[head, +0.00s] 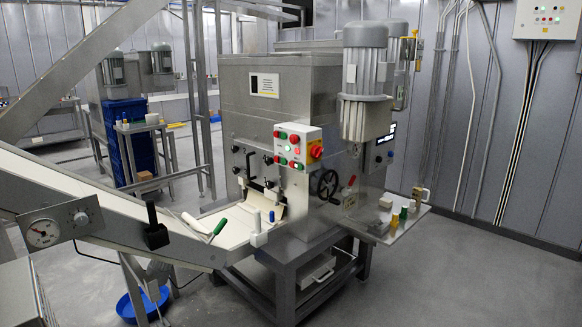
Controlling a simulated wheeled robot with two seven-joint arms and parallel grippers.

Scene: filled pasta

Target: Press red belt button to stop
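A pale control box (296,147) is on the front of the steel pasta machine (270,100). It carries small red and green buttons in two rows, and a red rotary switch (316,152) on a yellow plate at its right side. The buttons are too small to read their labels, so I cannot tell which red one is for the belt. An inclined conveyor (90,195) with a pale surface comes in from the left and runs down towards the machine's front. Neither of my grippers is in the head view.
A gauge box (60,226) is mounted on the conveyor's side. A handwheel (327,185) juts from the machine, and a side shelf (405,222) holds small items. A blue basin (143,303) is on the floor. The floor at the right (480,275) is clear.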

